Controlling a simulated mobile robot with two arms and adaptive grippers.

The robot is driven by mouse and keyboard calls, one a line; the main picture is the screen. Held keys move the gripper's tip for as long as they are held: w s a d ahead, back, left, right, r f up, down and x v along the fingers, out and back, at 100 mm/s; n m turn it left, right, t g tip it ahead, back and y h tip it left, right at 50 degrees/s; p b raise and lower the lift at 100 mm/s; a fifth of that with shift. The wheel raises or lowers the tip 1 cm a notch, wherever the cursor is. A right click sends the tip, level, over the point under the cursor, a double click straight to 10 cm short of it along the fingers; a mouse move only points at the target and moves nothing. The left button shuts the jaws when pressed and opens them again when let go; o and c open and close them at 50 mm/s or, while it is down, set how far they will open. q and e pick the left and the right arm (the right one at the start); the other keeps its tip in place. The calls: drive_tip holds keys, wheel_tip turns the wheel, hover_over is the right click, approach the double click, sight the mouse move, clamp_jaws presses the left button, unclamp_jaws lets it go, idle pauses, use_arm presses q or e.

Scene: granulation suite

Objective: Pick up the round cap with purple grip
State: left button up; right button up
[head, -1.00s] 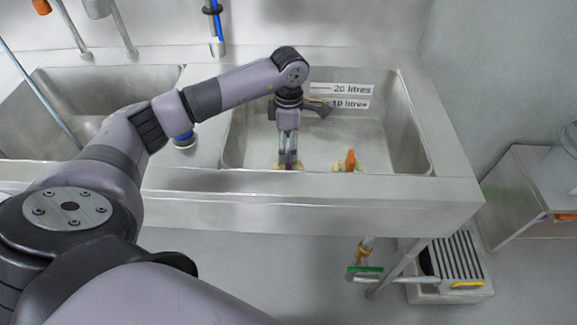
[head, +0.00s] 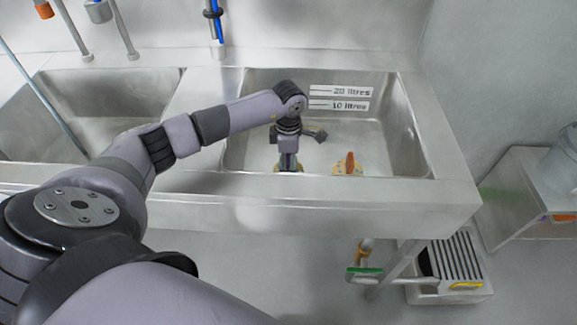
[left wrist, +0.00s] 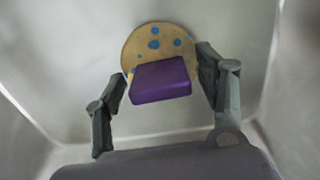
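The round cap with purple grip lies low in the right sink basin. In the left wrist view its tan disc with blue spots (left wrist: 152,42) and its block-shaped purple grip (left wrist: 160,82) show clearly. In the head view my left gripper (head: 288,165) reaches down into the basin and mostly hides this cap. In the left wrist view the gripper's fingers (left wrist: 163,75) are open, one on each side of the purple grip. A gap shows on the right side; on the left I cannot tell whether they touch. My right gripper is not in view.
Another round yellowish cap with an orange grip (head: 349,163) lies to the right in the same basin. The sink's front rim (head: 330,187) and basin walls surround the gripper. A second basin (head: 110,95) is at the left.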

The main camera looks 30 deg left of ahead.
use_arm(q)
drive_tip(key=c, duration=1.3)
drive_tip(key=shift+r, duration=0.1)
